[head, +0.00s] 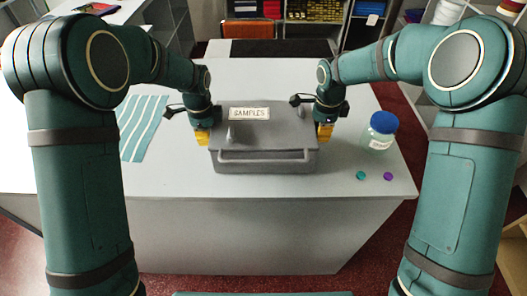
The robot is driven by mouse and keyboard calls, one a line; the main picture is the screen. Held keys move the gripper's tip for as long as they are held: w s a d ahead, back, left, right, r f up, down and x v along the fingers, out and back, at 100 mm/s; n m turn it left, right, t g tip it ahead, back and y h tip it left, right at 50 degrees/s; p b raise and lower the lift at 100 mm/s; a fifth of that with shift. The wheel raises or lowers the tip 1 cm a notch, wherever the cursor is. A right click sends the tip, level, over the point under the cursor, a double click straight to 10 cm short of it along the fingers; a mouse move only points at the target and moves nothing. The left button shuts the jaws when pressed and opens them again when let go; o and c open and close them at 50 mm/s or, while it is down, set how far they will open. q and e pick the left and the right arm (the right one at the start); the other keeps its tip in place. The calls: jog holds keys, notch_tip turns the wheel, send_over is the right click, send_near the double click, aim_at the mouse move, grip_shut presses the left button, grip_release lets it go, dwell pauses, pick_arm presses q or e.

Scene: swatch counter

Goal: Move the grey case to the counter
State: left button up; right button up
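The grey case (264,137), with a white label reading SAMPLES on its lid and a bar handle on its front, is level over the near middle of the light counter (260,187). I cannot tell whether it rests on the top or is held just above it. My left gripper (203,137) points down at the case's left side, and my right gripper (324,131) points down at its right side. Yellow parts show at both grippers against the case's sides. The fingers are too small and partly hidden to show whether they are closed on it.
A jar with a blue lid (382,131) stands right of the case, with a teal button (361,175) and a purple button (388,176) in front. Striped cloth (142,124) lies at left. A dark-topped surface (280,48) and shelves (314,10) stand behind.

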pick_arm(q)
jog(key=shift+o, duration=0.8)
jog(key=shift+r, duration=0.1)
pick_arm(e)
jog(key=shift+o, duration=0.8)
jog(key=shift+r, duration=0.1)
pick_arm(q)
notch_tip(320, 180, up, 12)
jog(key=shift+f, duration=0.15)
jog(key=shift+r, duration=0.2)
pick_arm(e)
jog(key=shift+r, duration=0.5)
notch_tip(320, 180, up, 11)
jog(key=shift+s, duration=0.1)
